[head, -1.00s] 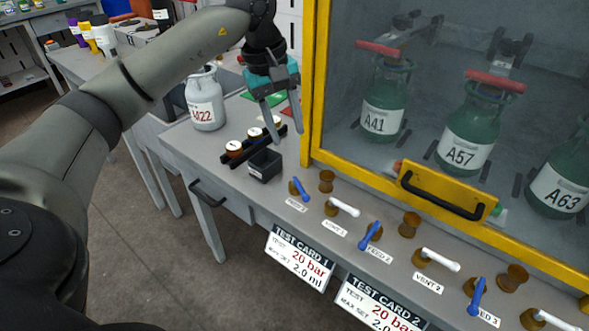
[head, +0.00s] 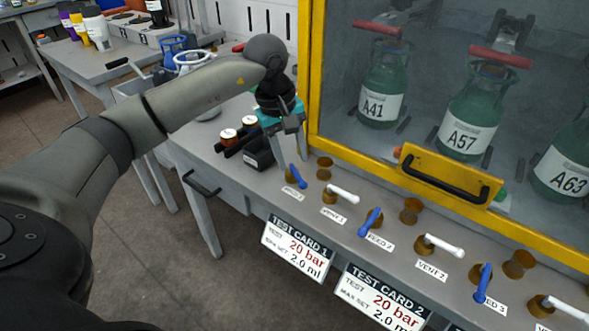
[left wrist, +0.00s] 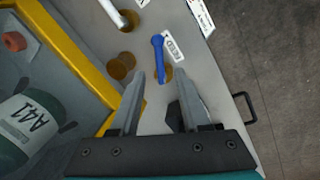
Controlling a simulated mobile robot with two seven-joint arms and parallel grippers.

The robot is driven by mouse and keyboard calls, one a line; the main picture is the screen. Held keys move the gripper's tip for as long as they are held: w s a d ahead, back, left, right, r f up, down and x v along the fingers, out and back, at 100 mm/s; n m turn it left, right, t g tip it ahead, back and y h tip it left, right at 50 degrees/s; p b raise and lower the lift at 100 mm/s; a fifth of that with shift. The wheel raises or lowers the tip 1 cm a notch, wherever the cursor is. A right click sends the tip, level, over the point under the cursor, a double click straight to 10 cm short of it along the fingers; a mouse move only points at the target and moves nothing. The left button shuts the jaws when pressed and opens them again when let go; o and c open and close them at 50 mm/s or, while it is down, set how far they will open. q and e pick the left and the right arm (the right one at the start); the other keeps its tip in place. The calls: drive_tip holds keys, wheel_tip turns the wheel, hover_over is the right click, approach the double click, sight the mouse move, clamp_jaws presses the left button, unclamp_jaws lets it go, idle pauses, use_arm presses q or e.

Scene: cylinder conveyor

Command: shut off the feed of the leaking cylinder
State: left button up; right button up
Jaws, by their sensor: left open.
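Three green cylinders, A41 (head: 382,85), A57 (head: 470,120) and A63 (head: 565,165), stand behind the glass of a yellow-framed cabinet; I cannot tell which leaks. Blue levers for feed 1 (head: 296,176), feed 2 (head: 370,222) and feed 3 (head: 483,283) are on the bench front. White vent levers (head: 343,195) alternate with them. My left gripper (head: 288,160) is open and empty, just above the feed 1 lever. In the left wrist view, a blue lever (left wrist: 158,55) lies ahead of and between the open fingers (left wrist: 162,85), seemingly untouched. My right gripper is out of view.
The yellow cabinet frame (head: 312,85) and its black handle (head: 445,183) are close right of my gripper. A small dark box (head: 258,160) and a rack of brown-capped items (head: 229,138) are left of it. Test cards (head: 297,247) hang from the bench front.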

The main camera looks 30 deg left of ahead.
sight(296, 173)
use_arm(q)
drive_tip(key=shift+w+d+f+b, duration=0.15)
drive_tip(key=shift+f+b, duration=0.1)
drive_tip(key=shift+f, duration=0.65)
drive_tip(key=shift+w+d+f+b, duration=0.1)
drive_tip(key=shift+w+f+b, duration=0.1)
drive_tip(key=shift+f, duration=0.65)
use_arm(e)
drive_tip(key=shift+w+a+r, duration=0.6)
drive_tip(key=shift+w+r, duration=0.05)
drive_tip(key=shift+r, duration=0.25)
use_arm(q)
drive_tip(key=shift+c, duration=0.3)
clamp_jaws()
